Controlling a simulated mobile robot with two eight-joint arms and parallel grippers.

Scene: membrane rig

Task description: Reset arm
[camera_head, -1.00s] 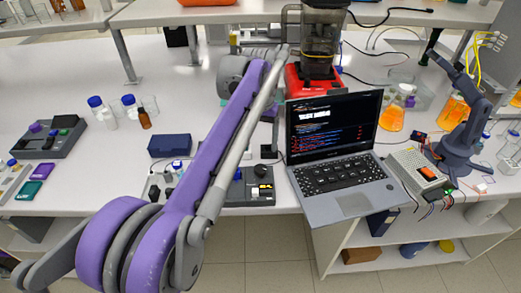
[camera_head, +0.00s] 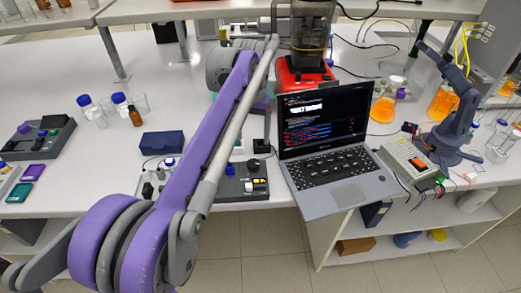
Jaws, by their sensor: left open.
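A small dark blue desktop robot arm (camera_head: 458,115) stands bent on the right of the bench. Beside its base is a beige control box (camera_head: 410,160) with an orange switch (camera_head: 416,164) and wires. My left arm, purple and grey, reaches from the lower left over the bench. Its gripper (camera_head: 262,147) hangs behind the arm, left of the laptop, over the back of a grey control panel (camera_head: 232,186). It is open, and the arm hides part of it. It is well apart from the beige box. My right gripper is not in view.
An open laptop (camera_head: 335,180) stands between my gripper and the beige box. A red-based machine (camera_head: 303,75) is behind it. Flasks of orange liquid (camera_head: 384,108) stand at the right. A blue box (camera_head: 162,142) and bottles (camera_head: 88,108) are at left.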

